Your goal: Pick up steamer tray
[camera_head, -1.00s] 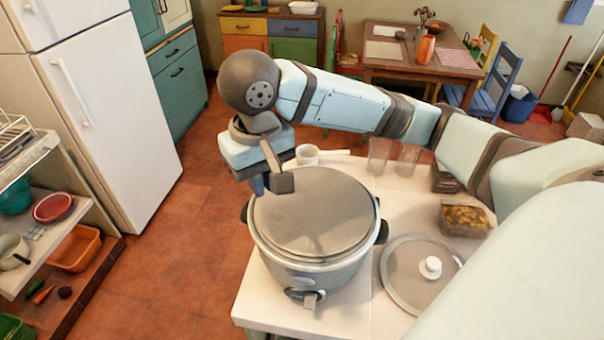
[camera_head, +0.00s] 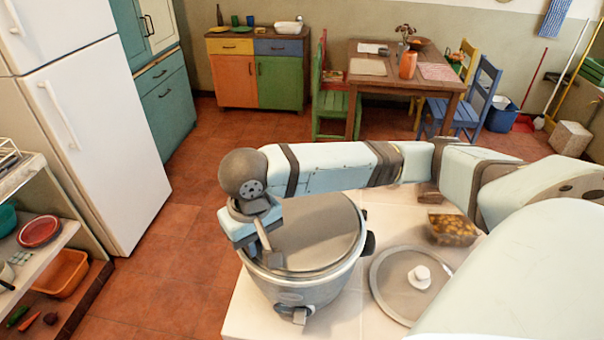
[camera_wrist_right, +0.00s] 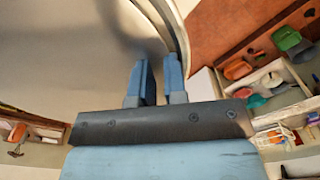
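A round grey metal disc (camera_head: 325,232), which looks like the steamer tray, sits on top of the rice cooker (camera_head: 310,290) on the white counter. My right gripper (camera_head: 268,256) points down at the left side of the cooker's rim. In the right wrist view the grey disc (camera_wrist_right: 60,60) fills the upper left, with its curved rim beside the fingers. The two blue fingers (camera_wrist_right: 157,65) stand a little apart, with grey surface showing between them. I cannot tell whether the fingertips touch the rim. My left gripper is not in view.
A glass lid with a white knob (camera_head: 388,300) lies on the counter right of the cooker. A container of yellowish food (camera_head: 452,230) stands behind it. My right arm spans over the counter's back. Open floor (camera_head: 170,260) lies left of the counter, then a shelf.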

